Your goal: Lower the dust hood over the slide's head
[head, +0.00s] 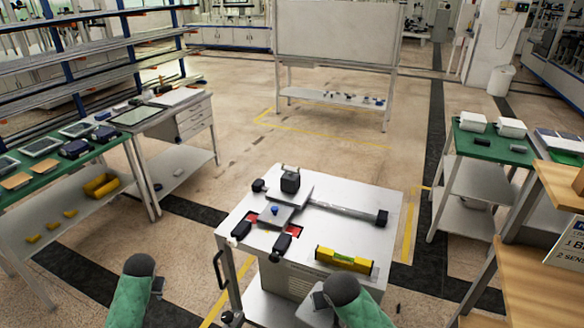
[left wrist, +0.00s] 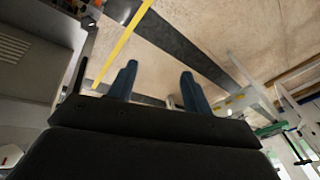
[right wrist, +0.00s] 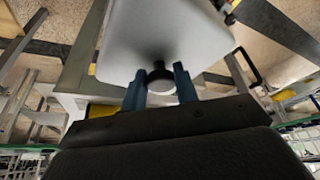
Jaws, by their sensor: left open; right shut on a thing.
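The slide (head: 345,211) lies on the white cart top in the head view, with a grey plate (head: 298,196), a black block (head: 290,181) and a blue knob (head: 275,210) at its left end. My right gripper (right wrist: 160,85) is shut on the round black knob of a pale grey, box-like piece (right wrist: 160,35), which looks like the dust hood. In the head view a bit of grey (head: 313,308) beside my right arm may be this hood; the right fingers are hidden there. My left gripper (left wrist: 160,75) is open and empty, low at the left of the cart (head: 157,285).
A yellow level (head: 344,261) lies at the cart's front right edge. Black clamp-like pieces (head: 282,244) and red patches sit at its front left. Green-topped benches stand left (head: 60,165) and right (head: 480,145); a whiteboard (head: 338,30) stands behind. Open floor surrounds the cart.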

